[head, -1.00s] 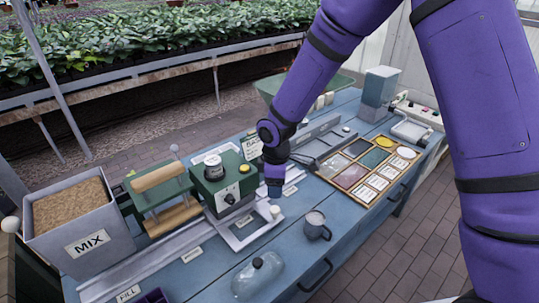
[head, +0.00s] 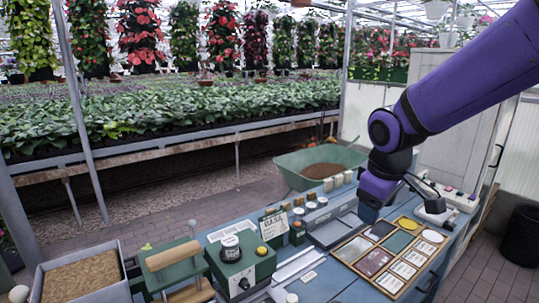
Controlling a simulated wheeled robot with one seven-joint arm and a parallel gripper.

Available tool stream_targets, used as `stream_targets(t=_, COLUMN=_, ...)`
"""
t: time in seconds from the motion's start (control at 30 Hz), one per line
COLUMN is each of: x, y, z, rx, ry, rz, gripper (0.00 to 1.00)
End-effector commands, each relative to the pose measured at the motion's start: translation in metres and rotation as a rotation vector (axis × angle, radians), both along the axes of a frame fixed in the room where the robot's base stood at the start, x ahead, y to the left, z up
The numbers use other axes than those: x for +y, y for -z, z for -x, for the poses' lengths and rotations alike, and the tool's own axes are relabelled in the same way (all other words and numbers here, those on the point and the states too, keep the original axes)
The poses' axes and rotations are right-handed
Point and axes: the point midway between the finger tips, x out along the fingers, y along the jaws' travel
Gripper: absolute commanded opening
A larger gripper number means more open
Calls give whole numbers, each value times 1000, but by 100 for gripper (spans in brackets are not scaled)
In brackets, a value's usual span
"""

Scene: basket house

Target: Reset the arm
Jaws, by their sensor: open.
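My purple arm comes in from the right in the head view and bends down at a dark wrist joint. My gripper (head: 369,211) is at its lower end, over the far part of the blue bench (head: 325,283), by the grey tray and the framed sample board. It is open and I see nothing held in it. The fingertips are small and dark, and mostly hidden by the wrist.
A framed board of colour samples and labels (head: 360,244) lies below the arm. A green machine (head: 240,262), a roller press (head: 172,254) and a bin of brown material (head: 82,279) stand left. A green wheelbarrow (head: 285,172) is behind the bench.

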Motion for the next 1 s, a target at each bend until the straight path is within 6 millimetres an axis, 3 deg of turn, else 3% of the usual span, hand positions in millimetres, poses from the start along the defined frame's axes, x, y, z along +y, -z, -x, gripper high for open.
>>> stream_targets(t=0.2, x=-34, y=-44, z=47, rx=-75, ry=192, rz=-57, gripper=61)
stream_targets(t=0.5, x=-69, y=-80, z=119, rx=-165, ry=440, rz=-168, gripper=61)
stream_targets(t=0.73, x=-83, y=-91, z=166, rx=-213, ry=587, rz=-257, gripper=61)
stream_targets(t=1.0, x=-87, y=-92, z=184, rx=-230, ry=644, rz=-296, gripper=61)
